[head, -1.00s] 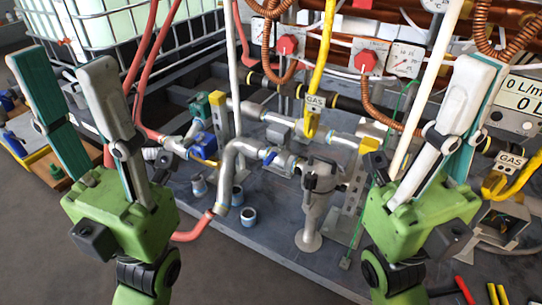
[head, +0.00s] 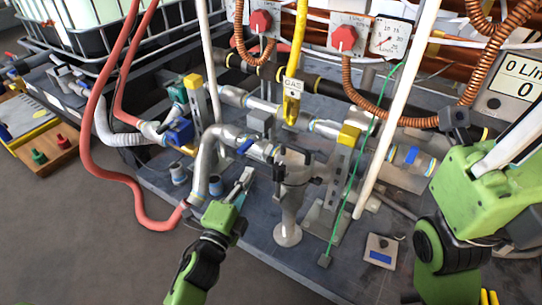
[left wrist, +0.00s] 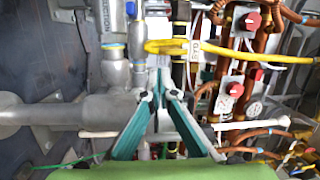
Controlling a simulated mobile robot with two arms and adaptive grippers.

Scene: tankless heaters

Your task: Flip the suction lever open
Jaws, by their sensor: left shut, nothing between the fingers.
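A small blue lever (head: 245,147) sits on the grey pipe run near the bent pipe in the head view; I cannot tell for sure that it is the suction lever. A blue handle part also shows at the top of the left wrist view (left wrist: 130,9). My left gripper (head: 247,174) is shut and empty, just below the blue lever and left of the filter body. In the left wrist view its teal fingers (left wrist: 159,78) meet before the pipes. My right gripper (head: 515,140) is partly cut off at the right edge.
A yellow gas pipe (head: 295,70), a white upright pipe (head: 405,100) and a thin green cable (head: 362,160) stand around the pipework. A red hose (head: 105,170) curves at the left. The grey floor at lower left is free.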

